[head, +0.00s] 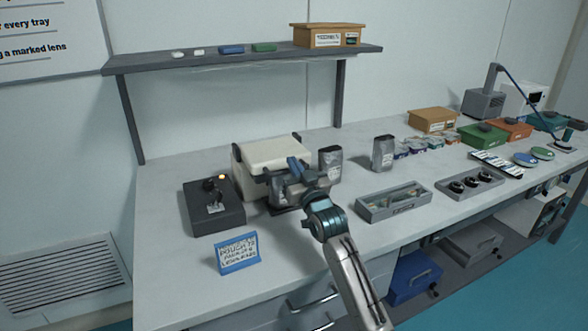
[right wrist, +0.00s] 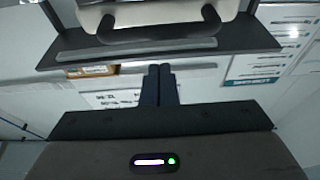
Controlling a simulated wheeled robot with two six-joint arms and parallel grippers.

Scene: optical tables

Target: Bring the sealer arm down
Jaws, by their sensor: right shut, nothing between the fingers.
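The sealer (head: 268,152) stands on the bench left of centre, a cream body with dark parts at its front. My right gripper (head: 297,168) is in front of it and hides much of its front side. In the right wrist view the sealer's cream arm (right wrist: 155,14) shows at the top edge, with a dark curved handle (right wrist: 150,38) below it. My right gripper's fingers (right wrist: 158,70) are together and empty, pointing toward the handle. Whether they touch it I cannot tell. The arm looks raised, but its exact angle is hard to tell. My left gripper is not in view.
A dark box with a lever (head: 214,205) and a blue sign (head: 237,252) are left of my arm. Silver pouches (head: 331,161) (head: 383,152) stand to the right. A grey tray (head: 395,203) lies further right. A shelf (head: 230,60) is above.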

